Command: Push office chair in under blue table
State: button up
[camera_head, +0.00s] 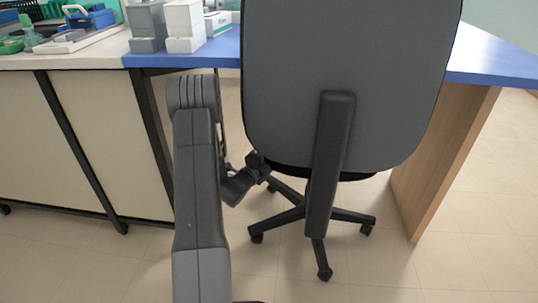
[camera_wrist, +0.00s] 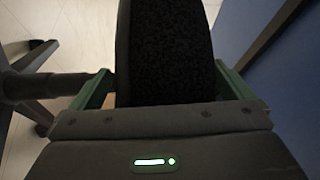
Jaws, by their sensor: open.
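The office chair (camera_head: 290,70) stands at the blue table (camera_head: 215,50) with its grey back toward me, upright. Its backrest hides part of the table edge, and its seat is mostly hidden behind the backrest. My gripper (camera_head: 262,165) is low at the chair's left side, by the seat. In the wrist view my gripper (camera_wrist: 163,78) is open, with green fingers on either side of a dark fabric-covered part (camera_wrist: 165,50), which looks like the seat's edge. I cannot tell whether the fingers touch it. The chair's column and base legs (camera_wrist: 30,90) show at the left there.
A wooden side panel (camera_head: 440,165) supports the table at right. At left, a pale counter (camera_head: 75,60) with cabinet panels (camera_head: 100,140) adjoins the table. Grey and white boxes (camera_head: 183,22) stand on the table's left end. The tiled floor (camera_head: 370,270) around the chair base is clear.

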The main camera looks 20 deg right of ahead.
jog(key=p+v, duration=0.2)
jog(key=v, duration=1.1)
jog(key=shift+a+p, duration=0.3)
jog(key=shift+p, duration=0.1)
jog(key=b+x, duration=0.1)
jog(key=x, duration=0.3)
jog(key=b+x, duration=0.1)
jog(key=x, duration=0.4)
jog(key=b+x, duration=0.1)
jog(key=x, duration=0.3)
jog(key=shift+d, duration=0.5)
